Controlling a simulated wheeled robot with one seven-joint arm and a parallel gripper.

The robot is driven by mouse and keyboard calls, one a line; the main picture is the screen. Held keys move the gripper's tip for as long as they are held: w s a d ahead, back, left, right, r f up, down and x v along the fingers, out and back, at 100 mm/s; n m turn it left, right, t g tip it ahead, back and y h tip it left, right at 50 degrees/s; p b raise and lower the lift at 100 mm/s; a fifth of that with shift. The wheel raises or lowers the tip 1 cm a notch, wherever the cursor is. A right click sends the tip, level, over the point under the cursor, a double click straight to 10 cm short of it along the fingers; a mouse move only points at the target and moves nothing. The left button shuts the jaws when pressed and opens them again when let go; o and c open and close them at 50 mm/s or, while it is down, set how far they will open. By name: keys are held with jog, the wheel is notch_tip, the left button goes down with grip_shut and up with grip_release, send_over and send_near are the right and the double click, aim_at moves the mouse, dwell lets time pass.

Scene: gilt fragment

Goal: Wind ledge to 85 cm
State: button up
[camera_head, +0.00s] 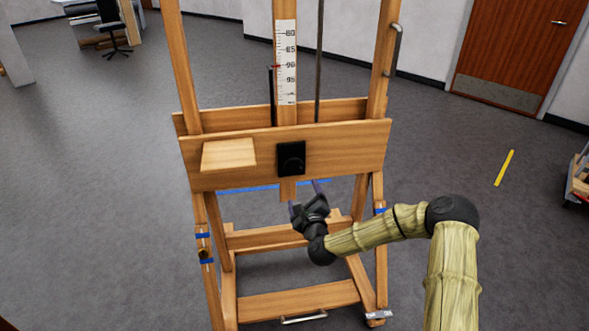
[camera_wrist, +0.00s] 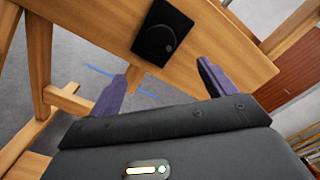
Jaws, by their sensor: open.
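A wooden easel stands in front of me, with a broad ledge (camera_head: 345,148) across it. A ruler scale (camera_head: 286,60) on the central mast reads 80, 85, 90, 95 downward. A small red pointer (camera_head: 275,67) sits at about the 90 mark. A black plate (camera_head: 291,158) is fixed to the front of the ledge; in the wrist view it (camera_wrist: 154,38) bears a round detail at its right. My gripper (camera_head: 305,197) is open and empty, just below and right of the plate, apart from it. Its two purple fingers (camera_wrist: 162,72) point toward the ledge in the wrist view.
A pale wooden block (camera_head: 228,154) is at the ledge's left front. The easel's lower crossbar (camera_head: 298,300) and legs lie below my arm. A low cart (camera_head: 579,180) stands at the right edge. A yellow strip (camera_head: 504,168) marks the open grey floor at right.

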aim_at(294, 168)
jog(key=x, duration=1.5)
jog(key=shift+s, duration=0.1)
jog(key=c, duration=1)
jog(key=shift+f+n+b, duration=0.1)
jog(key=shift+n+b, duration=0.3)
